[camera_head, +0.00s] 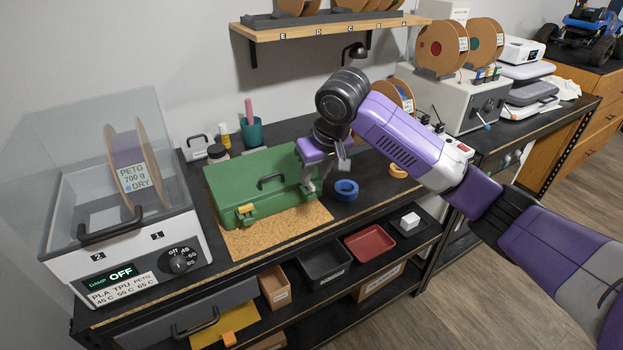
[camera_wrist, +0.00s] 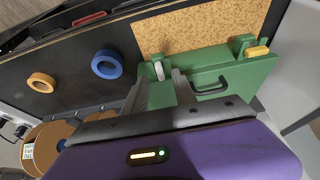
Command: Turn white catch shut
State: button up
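A green case (camera_head: 262,188) lies closed on a cork mat on the bench, its dark handle on the lid. The white catch (camera_wrist: 159,71) sits at the case's front edge in the wrist view, its length pointing across that edge. A yellow catch (camera_wrist: 257,52) at the other front corner lies roughly along the edge; it also shows in the head view (camera_head: 245,209). My gripper (camera_wrist: 161,76) is open, its fingers apart on either side of the white catch; contact cannot be told. In the head view my gripper (camera_head: 310,187) is over the case's right front corner and hides the white catch.
A blue tape roll (camera_head: 346,190) lies close to the right of my gripper, with an orange-yellow roll (camera_head: 398,171) farther right. A filament dryer (camera_head: 130,255) stands left of the case. A wall shelf (camera_head: 330,27) hangs above the bench.

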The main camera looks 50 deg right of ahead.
aim_at(311, 184)
jog(key=shift+x, duration=1.5)
jog(key=shift+c, duration=0.4)
grip_shut()
